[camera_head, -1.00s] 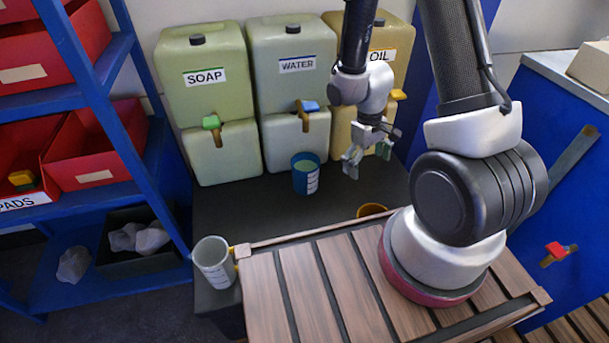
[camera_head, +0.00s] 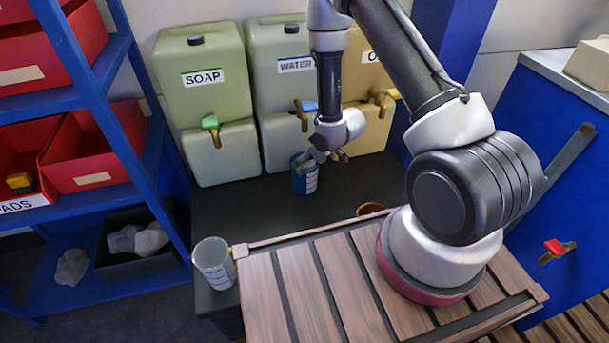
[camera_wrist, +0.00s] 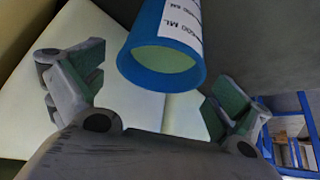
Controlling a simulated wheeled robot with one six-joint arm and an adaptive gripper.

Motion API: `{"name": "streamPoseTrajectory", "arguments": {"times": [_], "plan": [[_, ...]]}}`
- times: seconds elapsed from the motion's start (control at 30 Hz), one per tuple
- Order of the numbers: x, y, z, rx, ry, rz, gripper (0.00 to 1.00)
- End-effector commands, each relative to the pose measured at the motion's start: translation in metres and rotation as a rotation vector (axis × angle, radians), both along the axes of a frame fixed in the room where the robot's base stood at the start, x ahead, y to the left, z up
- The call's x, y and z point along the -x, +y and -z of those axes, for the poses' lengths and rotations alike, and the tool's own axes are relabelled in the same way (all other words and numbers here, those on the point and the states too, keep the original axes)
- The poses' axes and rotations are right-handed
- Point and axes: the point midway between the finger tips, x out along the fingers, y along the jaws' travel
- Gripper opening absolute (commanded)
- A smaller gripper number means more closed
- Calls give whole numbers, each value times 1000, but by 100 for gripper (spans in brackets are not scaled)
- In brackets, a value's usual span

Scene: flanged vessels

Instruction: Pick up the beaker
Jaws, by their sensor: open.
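A blue beaker (camera_head: 305,177) with a white scale label stands upright on the dark counter below the WATER tank. A clear beaker (camera_head: 213,264) with markings stands at the counter's front left, by the wooden slats. My gripper (camera_head: 322,156) is at the blue beaker's rim and hides part of its top. In the wrist view the blue beaker's rim (camera_wrist: 165,75) shows between the spread green-padded fingers of my gripper (camera_wrist: 155,95), with nothing held. Whether a finger touches the beaker I cannot tell.
SOAP (camera_head: 207,100), WATER (camera_head: 290,90) and OIL tanks with taps stand along the wall behind the beaker. A blue shelf (camera_head: 108,80) with red bins is at left. The counter between the two beakers is clear.

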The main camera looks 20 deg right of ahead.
Motion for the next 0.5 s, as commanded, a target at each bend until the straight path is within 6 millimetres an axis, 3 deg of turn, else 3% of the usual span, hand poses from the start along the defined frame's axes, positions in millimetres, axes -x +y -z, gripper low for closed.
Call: {"name": "streamPoseTrajectory", "arguments": {"times": [0.2, 0.47, 0.5], "plan": [[-13, 11, 25, 1, 2, 1, 100], [-15, 12, 27, 0, 1, 1, 100], [-15, 12, 27, 0, 1, 1, 95]]}}
